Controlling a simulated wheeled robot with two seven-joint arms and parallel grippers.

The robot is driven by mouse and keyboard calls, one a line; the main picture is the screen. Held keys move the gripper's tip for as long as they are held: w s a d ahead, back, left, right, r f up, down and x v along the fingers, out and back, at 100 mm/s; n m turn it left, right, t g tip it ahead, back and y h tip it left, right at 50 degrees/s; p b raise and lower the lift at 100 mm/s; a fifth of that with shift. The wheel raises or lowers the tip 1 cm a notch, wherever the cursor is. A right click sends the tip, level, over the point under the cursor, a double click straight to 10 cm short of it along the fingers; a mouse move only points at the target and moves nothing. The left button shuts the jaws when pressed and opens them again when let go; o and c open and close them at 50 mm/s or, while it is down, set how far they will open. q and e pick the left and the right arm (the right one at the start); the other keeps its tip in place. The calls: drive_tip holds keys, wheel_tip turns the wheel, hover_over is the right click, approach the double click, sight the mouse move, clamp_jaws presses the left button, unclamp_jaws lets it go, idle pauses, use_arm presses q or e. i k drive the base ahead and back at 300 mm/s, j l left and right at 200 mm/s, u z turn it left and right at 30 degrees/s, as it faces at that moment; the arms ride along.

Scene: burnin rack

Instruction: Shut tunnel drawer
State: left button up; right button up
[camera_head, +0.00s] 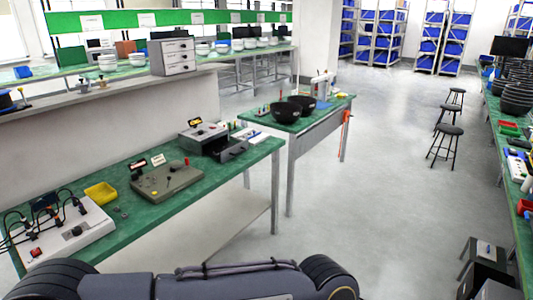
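A grey box device (203,133) stands at the far end of the near green bench. Its dark drawer (232,150) sticks out on the right side and appears pulled open. The drawer's inside is too small to make out. Dark arm parts of mine cross the bottom of the view. Neither of my grippers shows in the view.
The near green bench (140,228) also holds a grey panel (166,181), a yellow tray (100,193) and a white power unit with cables (66,232). A second green table (318,112) with black bowls (287,112) stands beyond.

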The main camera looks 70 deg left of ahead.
sight(227, 147)
drive_tip(key=u, duration=2.7)
drive_tip(key=i+l, duration=0.15)
drive_tip(key=i, duration=0.35)
drive_tip(key=i+l+u, duration=0.1)
drive_tip(key=i, duration=0.4)
drive_tip(key=i+l, duration=0.15)
drive_tip(key=i, duration=0.3)
drive_tip(key=i+l+u, duration=0.1)
drive_tip(key=i, duration=0.4)
drive_tip(key=i+l, duration=0.3)
drive_tip(key=i, duration=0.15)
drive_tip(key=i+l+u, duration=0.1)
drive_tip(key=i, duration=0.4)
drive_tip(key=l, duration=0.1)
